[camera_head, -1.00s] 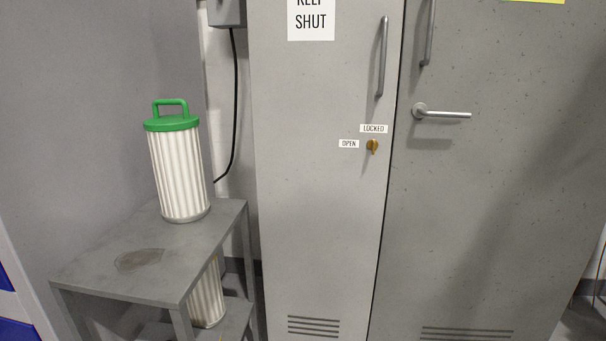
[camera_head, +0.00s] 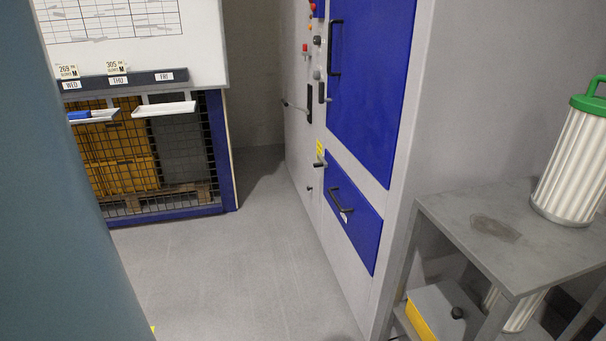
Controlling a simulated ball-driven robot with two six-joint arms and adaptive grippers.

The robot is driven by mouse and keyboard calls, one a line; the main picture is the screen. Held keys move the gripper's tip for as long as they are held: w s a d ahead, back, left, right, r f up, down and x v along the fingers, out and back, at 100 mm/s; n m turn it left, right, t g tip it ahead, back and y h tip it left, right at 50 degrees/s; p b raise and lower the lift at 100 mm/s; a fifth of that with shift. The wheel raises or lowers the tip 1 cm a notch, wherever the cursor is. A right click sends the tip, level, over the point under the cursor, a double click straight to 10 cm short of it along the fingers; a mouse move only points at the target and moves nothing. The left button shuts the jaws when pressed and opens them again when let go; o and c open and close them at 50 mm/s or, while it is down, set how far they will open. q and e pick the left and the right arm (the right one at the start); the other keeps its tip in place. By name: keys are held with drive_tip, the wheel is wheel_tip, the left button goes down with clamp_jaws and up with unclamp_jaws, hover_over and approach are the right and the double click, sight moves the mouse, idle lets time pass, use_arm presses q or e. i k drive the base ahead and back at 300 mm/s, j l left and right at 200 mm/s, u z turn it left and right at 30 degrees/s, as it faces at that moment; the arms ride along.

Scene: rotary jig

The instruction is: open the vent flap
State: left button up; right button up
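No part that I can surely call the vent flap shows. A tall grey machine with blue panels stands right of the middle, seen at a slant. Its upper blue door (camera_head: 372,85) has a long black handle (camera_head: 335,48). Its lower blue panel (camera_head: 352,212) has a black handle (camera_head: 340,200) and looks shut. Small knobs, coloured buttons and a black lever (camera_head: 298,108) sit on the grey face to the left of the panels. Neither of my grippers is in view.
A grey metal table (camera_head: 462,225) with a green-capped filter cartridge (camera_head: 572,165) stands at the right. A mesh cage (camera_head: 215,150) with yellow crates stands at the back left. A blue-grey surface (camera_head: 70,200) fills the left edge. The floor (camera_head: 225,275) between is clear.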

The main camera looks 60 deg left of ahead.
sight(313, 178)
drive_tip(key=u, duration=1.85)
drive_tip(key=i+j+z, duration=0.1)
drive_tip(key=i+j, duration=0.3)
drive_tip(key=i+j+z, duration=0.1)
drive_tip(key=i+j, duration=0.65)
drive_tip(key=j, duration=0.15)
drive_tip(key=i+j+z, duration=0.15)
drive_tip(key=i+j, duration=0.25)
drive_tip(key=i+j+z, duration=0.1)
drive_tip(key=i+j, duration=0.25)
drive_tip(key=j, duration=0.25)
